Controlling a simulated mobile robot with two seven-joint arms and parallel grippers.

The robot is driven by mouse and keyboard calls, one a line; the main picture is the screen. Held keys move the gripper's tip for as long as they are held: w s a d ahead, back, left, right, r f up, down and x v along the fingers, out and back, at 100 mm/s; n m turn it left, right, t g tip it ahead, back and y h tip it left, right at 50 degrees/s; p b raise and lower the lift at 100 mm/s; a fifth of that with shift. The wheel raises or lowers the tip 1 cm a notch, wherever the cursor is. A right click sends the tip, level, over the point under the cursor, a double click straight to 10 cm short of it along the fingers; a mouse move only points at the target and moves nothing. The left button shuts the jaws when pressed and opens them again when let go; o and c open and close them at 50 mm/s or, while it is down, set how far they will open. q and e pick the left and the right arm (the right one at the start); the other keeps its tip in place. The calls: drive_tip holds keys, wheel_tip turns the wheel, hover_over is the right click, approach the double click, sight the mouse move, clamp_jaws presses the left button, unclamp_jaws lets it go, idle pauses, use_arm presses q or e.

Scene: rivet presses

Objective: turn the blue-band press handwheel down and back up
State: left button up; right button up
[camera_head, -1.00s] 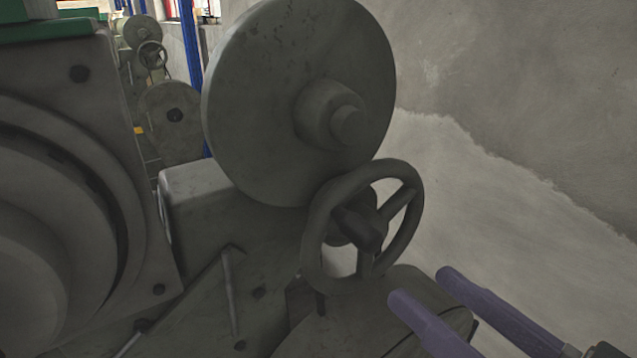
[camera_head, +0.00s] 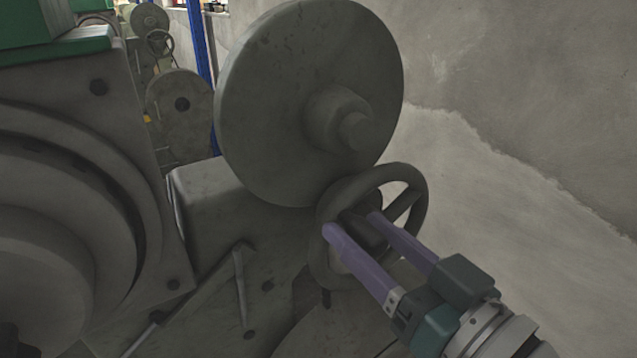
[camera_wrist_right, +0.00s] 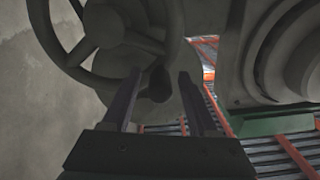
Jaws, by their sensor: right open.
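The grey handwheel (camera_head: 417,205) stands upright on the press, in front of and below a large round disc. It has a thick rim, spokes and a dark hub. My right gripper (camera_head: 350,224) is open, its two purple fingers overlapping the wheel's hub and lower rim in the head view; I cannot tell whether they touch it. In the right wrist view the handwheel (camera_wrist_right: 60,45) fills the upper left, and the gripper fingers (camera_wrist_right: 157,90) point toward its lower right part with a gap between them. No blue band shows on this press. My left gripper is not in view.
The large disc (camera_head: 290,110) rises behind the wheel. A big grey machine body (camera_head: 60,200) with a green part (camera_head: 60,55) blocks the left. A bare concrete wall (camera_head: 520,110) closes the right. More presses (camera_head: 178,105) and a blue post stand behind.

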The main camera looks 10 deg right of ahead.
clamp_jaws()
idle(0.3)
idle(1.1)
